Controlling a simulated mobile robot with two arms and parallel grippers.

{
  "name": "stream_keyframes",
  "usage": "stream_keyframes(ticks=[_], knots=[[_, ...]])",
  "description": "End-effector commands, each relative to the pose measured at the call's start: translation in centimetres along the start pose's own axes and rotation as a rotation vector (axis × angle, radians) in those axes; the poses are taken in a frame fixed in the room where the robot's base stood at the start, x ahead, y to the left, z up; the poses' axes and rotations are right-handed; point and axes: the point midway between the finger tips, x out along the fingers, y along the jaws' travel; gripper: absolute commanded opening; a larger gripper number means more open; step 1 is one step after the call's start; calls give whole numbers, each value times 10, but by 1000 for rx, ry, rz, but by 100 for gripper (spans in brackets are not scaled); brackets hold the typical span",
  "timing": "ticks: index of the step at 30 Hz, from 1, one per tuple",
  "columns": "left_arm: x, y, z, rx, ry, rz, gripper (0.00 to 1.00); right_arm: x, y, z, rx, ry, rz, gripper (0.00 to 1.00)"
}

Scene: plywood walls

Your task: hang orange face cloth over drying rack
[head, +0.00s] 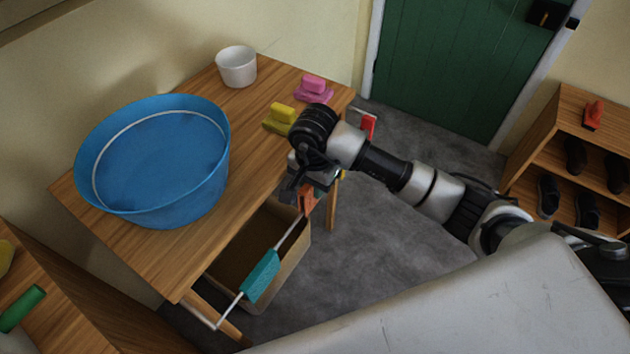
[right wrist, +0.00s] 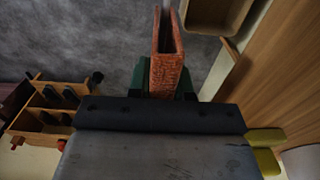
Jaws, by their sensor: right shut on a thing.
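The orange face cloth (head: 307,199) hangs at the tip of my right gripper (head: 297,187), beside the table's right edge. In the right wrist view the cloth (right wrist: 167,72) looks folded into two layers with a gap between them, and my jaws are shut on its near end. The drying rack shows as a pale rail (head: 228,311) along the table's front side, with a teal cloth (head: 260,276) over it. The rail's far end reaches close to the orange cloth; I cannot tell whether they touch. My left gripper is not in view.
The wooden table (head: 245,190) bears a blue tub (head: 215,180), a white pot (head: 237,68), and yellow (head: 280,117) and pink (head: 314,88) items. A box (head: 294,243) stands below the rail. A shoe shelf (head: 545,130) is at right.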

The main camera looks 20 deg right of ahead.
Motion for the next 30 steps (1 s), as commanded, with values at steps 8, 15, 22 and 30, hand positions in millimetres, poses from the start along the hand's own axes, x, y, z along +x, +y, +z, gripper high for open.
stream_keyframes(ticks=[8,15,22,30], knots=[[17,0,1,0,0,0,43,26,0,0,0,-1,0,0],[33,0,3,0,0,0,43,46,0,-1,-1,3,-1,0],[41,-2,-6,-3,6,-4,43,58,0,0,-1,2,-1,0],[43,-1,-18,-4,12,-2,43,64,0,0,0,1,-1,0]])
